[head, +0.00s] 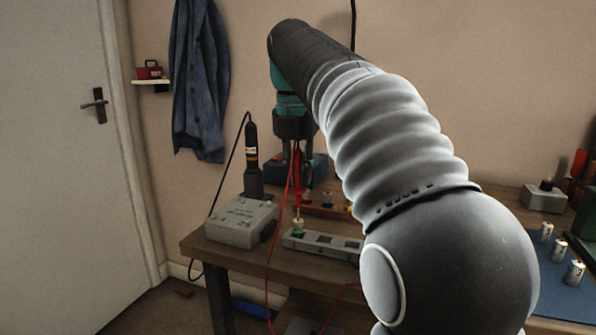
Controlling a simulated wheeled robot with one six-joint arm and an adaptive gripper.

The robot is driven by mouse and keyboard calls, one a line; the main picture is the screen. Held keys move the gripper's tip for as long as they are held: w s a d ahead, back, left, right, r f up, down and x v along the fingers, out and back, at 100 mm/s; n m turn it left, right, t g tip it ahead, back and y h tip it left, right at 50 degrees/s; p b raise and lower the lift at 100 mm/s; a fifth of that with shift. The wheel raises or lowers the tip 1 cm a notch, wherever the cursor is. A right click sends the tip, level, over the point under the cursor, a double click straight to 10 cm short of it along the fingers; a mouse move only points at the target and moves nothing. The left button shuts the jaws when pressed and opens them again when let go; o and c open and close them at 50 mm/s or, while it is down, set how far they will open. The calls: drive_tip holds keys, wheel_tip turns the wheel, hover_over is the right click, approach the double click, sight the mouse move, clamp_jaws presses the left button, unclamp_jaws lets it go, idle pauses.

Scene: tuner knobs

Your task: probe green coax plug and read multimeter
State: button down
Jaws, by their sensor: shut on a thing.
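My gripper (296,150) points down over the left part of the workbench, shut on a red test probe (298,186). A red lead (278,235) hangs from the probe past the bench's front edge. The probe points down at the green coax plug (298,231), which stands upright at the left end of a grey strip (328,243) with several openings. The tip is at or just above the plug's pale top; I cannot tell whether they touch. I cannot make out a multimeter or a reading; my arm hides much of the bench.
A grey box with lettering (240,223) stands left of the strip, with a black cylinder with an orange band (252,160) behind it. A teal case (317,168) is behind my gripper. Small cylinders (574,272) stand on a blue mat (555,294) at right.

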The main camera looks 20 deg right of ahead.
idle(0.4)
drive_tip(key=shift+r, duration=2.55)
drive_tip(key=shift+a, duration=0.1)
